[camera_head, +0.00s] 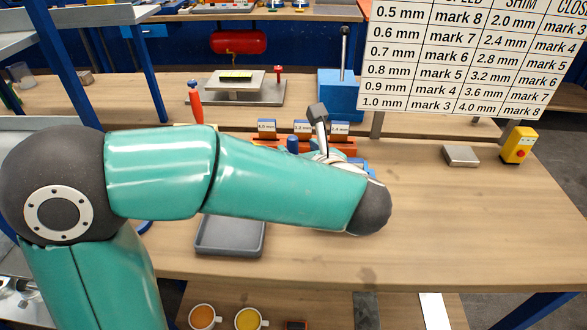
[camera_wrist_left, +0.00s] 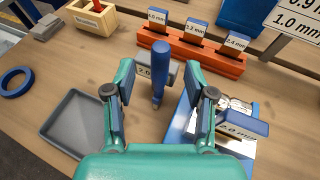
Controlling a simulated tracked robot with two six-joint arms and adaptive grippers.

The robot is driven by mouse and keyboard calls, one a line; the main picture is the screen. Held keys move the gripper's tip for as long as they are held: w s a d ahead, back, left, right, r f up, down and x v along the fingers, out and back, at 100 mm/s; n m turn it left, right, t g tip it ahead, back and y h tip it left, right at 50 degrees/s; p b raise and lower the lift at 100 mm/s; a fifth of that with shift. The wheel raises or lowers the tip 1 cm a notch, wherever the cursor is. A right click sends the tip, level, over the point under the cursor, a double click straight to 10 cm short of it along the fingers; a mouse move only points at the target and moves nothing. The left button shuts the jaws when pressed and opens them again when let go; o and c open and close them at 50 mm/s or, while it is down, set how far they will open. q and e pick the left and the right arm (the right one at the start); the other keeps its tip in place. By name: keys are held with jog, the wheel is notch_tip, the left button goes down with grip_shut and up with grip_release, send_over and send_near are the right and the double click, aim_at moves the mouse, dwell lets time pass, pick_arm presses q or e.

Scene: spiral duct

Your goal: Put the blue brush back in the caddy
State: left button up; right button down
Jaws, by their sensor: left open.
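The blue brush (camera_wrist_left: 161,62) looks upright in the left wrist view, its narrow lower end pointing down at the bench; I cannot tell whether it touches. My left gripper (camera_wrist_left: 159,82) is open, with one finger on each side of the brush and visible gaps between. In the head view the blue brush top (camera_head: 293,144) shows just behind my left arm, which hides most of the gripper. A light wooden caddy (camera_wrist_left: 88,23) stands at the upper left of the left wrist view, with a red-handled tool in it. The red handle (camera_head: 195,97) also shows in the head view. My right gripper is not in view.
An orange rack (camera_wrist_left: 195,53) with labelled blocks stands behind the brush. A grey tray (camera_wrist_left: 72,125) lies left of the gripper. A plate with a blue-topped block (camera_wrist_left: 240,124) is at right. A blue ring (camera_wrist_left: 16,81) lies far left. Open bench lies between tray and caddy.

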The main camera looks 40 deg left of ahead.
aim_at(294, 142)
pick_arm(q)
jog(key=shift+w+a, duration=0.4)
jog(key=shift+a, duration=0.1)
jog(key=p+x, duration=0.1)
jog(key=x, duration=0.3)
jog(key=shift+w+r, duration=0.1)
jog(key=shift+c, duration=0.4)
grip_shut()
